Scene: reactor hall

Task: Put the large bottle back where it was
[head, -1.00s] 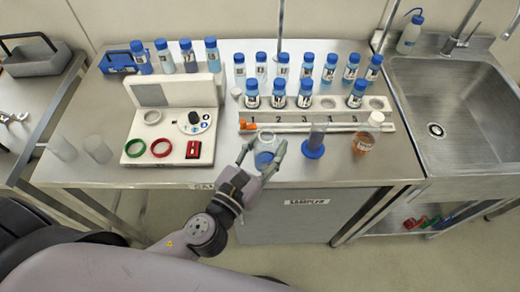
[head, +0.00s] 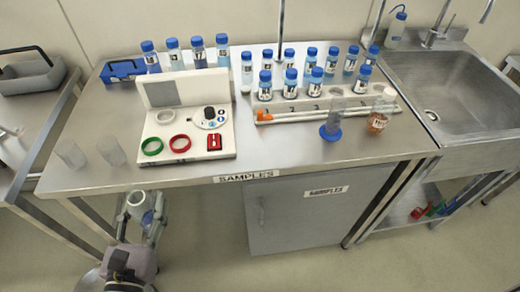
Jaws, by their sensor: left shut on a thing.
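My left gripper (head: 146,212) is below the table's front edge in the picture, at the lower left. It is shut on an open, clear vessel (head: 136,199) with a pale rim and a little blue showing; the fingers hide part of it. I cannot tell whether this is the large bottle. Blue-capped bottles stand in a front row (head: 290,82) on the numbered white rack (head: 350,107), and more stand behind it. Several larger blue-capped bottles (head: 174,56) stand at the back left. My right gripper is not in view.
A white device (head: 190,140) with green and red rings stands left of centre. Two frosted cups (head: 111,152) stand near the left front edge. A measuring cylinder (head: 331,128) with a blue foot stands before the rack. The table's front middle (head: 270,150) is clear. A sink (head: 450,85) is right.

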